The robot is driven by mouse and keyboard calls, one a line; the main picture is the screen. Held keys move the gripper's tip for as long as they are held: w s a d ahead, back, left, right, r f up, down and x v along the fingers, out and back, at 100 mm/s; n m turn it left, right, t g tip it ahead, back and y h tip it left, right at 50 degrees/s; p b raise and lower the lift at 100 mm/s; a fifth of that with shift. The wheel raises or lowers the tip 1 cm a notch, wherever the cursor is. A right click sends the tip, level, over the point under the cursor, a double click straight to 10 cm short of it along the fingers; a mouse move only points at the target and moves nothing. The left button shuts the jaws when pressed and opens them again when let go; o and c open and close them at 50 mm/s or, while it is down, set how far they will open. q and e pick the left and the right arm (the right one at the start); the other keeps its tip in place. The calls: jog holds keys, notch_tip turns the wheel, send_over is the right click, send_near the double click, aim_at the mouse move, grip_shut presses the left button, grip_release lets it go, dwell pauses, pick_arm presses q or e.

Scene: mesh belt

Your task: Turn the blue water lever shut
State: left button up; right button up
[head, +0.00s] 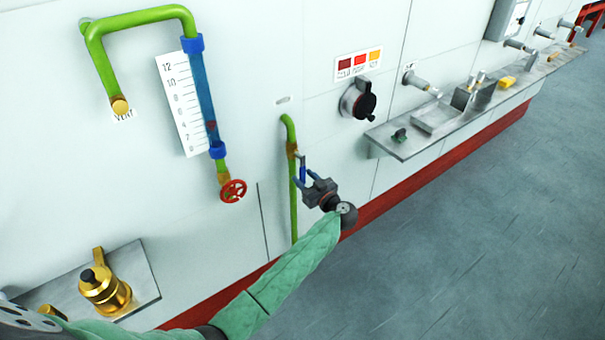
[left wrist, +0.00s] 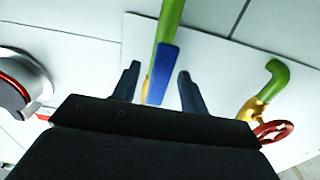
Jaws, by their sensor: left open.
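The blue water lever (head: 302,173) is on a brass valve (head: 291,150) in the thin green pipe (head: 293,205) on the wall. It points down, roughly along the pipe. My left gripper (head: 307,182) is open, with its fingers reaching towards the lever from the right. In the left wrist view the blue lever (left wrist: 163,72) shows between the two spread fingers of my left gripper (left wrist: 158,77), with a visible gap on each side. I cannot tell how deep it sits between them. My right gripper is not in view.
A red handwheel (head: 233,190) sits below the blue gauge tube (head: 205,100) to the left. A black knob (head: 364,105) and a metal shelf (head: 395,148) with fittings are to the right. A brass fitting (head: 105,290) is at lower left. The grey floor (head: 490,200) is clear.

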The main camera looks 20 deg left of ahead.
pick_arm(q)
jog(key=shift+x, duration=0.85)
grip_shut()
